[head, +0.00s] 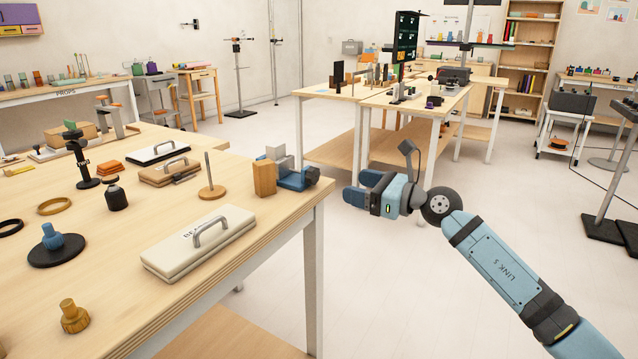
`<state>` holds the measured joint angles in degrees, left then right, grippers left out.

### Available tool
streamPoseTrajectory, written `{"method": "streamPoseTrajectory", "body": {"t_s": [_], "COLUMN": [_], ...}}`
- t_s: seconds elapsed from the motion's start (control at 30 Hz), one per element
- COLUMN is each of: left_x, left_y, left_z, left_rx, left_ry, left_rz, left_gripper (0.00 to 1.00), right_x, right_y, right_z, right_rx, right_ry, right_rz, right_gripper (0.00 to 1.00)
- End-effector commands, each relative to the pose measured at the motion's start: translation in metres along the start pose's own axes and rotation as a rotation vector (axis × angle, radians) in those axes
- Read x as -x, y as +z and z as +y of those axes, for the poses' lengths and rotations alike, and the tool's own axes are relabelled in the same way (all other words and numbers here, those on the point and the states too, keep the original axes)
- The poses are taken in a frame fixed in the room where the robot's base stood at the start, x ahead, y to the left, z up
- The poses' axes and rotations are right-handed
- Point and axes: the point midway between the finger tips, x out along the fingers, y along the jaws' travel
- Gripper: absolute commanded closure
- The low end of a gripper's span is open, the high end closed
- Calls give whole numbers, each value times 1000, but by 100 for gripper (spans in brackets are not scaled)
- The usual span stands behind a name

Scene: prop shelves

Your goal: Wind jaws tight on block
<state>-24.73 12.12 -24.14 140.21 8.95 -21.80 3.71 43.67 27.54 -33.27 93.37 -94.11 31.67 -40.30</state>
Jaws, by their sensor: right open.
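A small blue vise (296,180) stands at the right corner of the near wooden table. A grey upright piece (279,154) shows at its back left. An orange-brown wooden block (264,178) stands upright at the vise's left side; I cannot tell whether it touches the jaws or sits between them. The vise's handle is not clear at this size. My right gripper (360,188) is open and empty, off the table's right edge. It appears to the right of the vise, its blue fingers pointing left, apart from it. My left gripper is not in view.
A cream case with a handle (200,242) and a wooden disc with a peg (211,190) are left of the vise. The near table (110,318) also holds a blue knob on a black disc (56,248). Open floor (410,285) lies to the right; another table (430,112) stands behind.

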Motion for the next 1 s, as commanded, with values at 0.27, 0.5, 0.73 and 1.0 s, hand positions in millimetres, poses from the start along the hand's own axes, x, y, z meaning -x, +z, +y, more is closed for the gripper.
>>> {"method": "streamPoseTrajectory", "body": {"t_s": [0.27, 0.5, 0.73, 1.0], "left_x": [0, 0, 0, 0], "left_y": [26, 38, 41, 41], "left_z": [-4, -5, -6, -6], "left_rx": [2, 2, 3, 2], "left_ry": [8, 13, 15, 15], "left_rz": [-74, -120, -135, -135], "left_gripper": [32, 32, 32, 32], "right_x": [-61, -92, -99, -98], "right_y": [-2, -1, 0, 0], "right_z": [1, 1, 1, 1], "right_rx": [-4, -4, -3, -3], "right_ry": [2, 1, 1, 1], "right_rz": [-3, -2, -1, -1], "right_gripper": [32, 32, 32, 55]}}
